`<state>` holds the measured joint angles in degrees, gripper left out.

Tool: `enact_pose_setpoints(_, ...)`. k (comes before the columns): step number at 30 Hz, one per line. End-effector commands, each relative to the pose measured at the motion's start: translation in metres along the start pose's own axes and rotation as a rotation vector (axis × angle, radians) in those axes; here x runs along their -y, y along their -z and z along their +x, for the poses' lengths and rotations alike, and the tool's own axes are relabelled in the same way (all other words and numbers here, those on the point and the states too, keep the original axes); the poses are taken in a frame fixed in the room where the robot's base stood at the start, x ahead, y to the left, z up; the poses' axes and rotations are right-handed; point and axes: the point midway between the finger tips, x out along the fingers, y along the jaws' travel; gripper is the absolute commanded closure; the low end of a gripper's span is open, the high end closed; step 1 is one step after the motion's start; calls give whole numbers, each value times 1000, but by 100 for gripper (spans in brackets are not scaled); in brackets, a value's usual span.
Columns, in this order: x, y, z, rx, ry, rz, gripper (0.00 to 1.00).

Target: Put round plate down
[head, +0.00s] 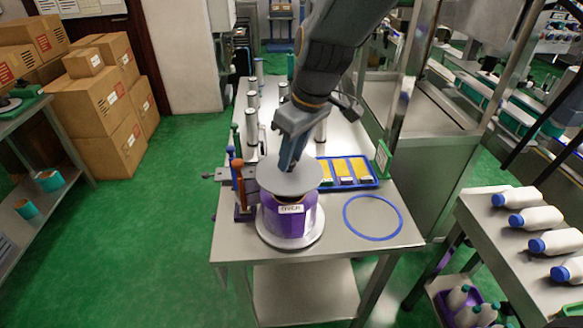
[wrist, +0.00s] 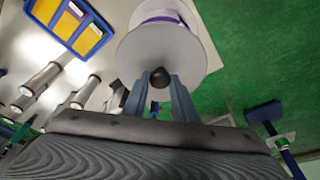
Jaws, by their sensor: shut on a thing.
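The round plate (head: 275,184) is a flat grey disc, and it also shows in the wrist view (wrist: 140,50) with a dark knob (wrist: 159,77) at its middle. My gripper (head: 290,163) is shut on this knob; its two blue fingers (wrist: 160,92) stand either side of it. The plate is over a purple labelled drum (head: 285,222) on a pale round base (head: 307,241). I cannot tell whether plate and drum touch. A blue ring (head: 373,237) is marked on the bare tabletop (head: 335,240) to the right.
A blue tray (head: 374,183) with yellow compartments lies behind the ring. A post with orange and blue knobs (head: 237,165) stands left of the drum. Several silver cylinders (head: 252,128) line the table behind. White bottles (head: 535,218) lie on a right-hand table.

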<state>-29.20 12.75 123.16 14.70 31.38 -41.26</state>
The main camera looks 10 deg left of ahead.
Motion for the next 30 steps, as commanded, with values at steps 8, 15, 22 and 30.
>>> enact_pose_setpoints(8, -1, -10, 34, 2, 0, 4, 100)
enact_pose_setpoints(15, -2, -12, 40, -1, -2, 3, 100)
enact_pose_setpoints(22, -2, -13, 44, -1, -2, 4, 100)
enact_pose_setpoints(30, -2, -15, 51, -1, -1, 3, 100)
